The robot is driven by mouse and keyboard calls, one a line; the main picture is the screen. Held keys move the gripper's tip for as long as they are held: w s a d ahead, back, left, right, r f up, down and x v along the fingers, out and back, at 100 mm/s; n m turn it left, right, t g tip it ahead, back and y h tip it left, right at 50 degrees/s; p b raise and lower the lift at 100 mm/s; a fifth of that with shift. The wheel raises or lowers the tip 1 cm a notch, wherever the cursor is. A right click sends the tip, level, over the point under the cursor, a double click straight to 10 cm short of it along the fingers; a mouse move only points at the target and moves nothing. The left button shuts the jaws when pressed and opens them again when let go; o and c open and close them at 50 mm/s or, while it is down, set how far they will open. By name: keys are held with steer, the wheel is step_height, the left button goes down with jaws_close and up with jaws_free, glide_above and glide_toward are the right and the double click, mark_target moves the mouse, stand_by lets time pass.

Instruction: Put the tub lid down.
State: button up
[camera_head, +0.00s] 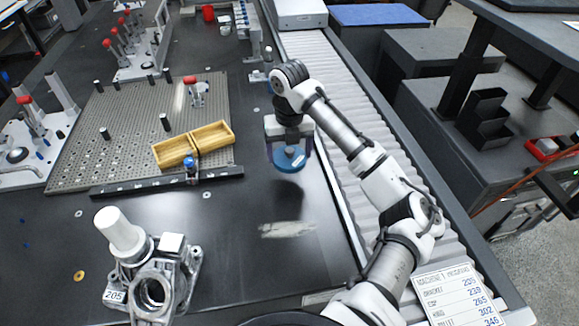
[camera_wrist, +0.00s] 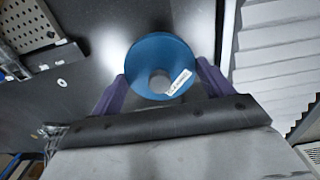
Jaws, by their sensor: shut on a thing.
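The tub lid (camera_head: 290,163) is a round blue disc with a small white label. It is under my gripper (camera_head: 289,152), over the dark table near its right edge. In the wrist view the lid (camera_wrist: 160,52) lies between the two purple fingers of my gripper (camera_wrist: 160,82), which are shut on it.
A perforated fixture plate (camera_head: 75,150) with pegs and a wooden divided tray (camera_head: 193,144) is to the left. A metal casting (camera_head: 152,285) stands at front left. A ribbed conveyor (camera_head: 345,130) runs along the right. Dark table surface around the lid is clear.

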mark_target(290, 177)
steer(key=shift+f, duration=3.15)
steer(key=shift+f, duration=0.2)
steer(key=o, duration=0.9)
steer(key=shift+o, duration=0.2)
steer(key=shift+r, duration=0.15)
step_height(290, 177, up, 12)
steer(key=shift+r+b, duration=0.1)
steer(key=shift+b, duration=0.2)
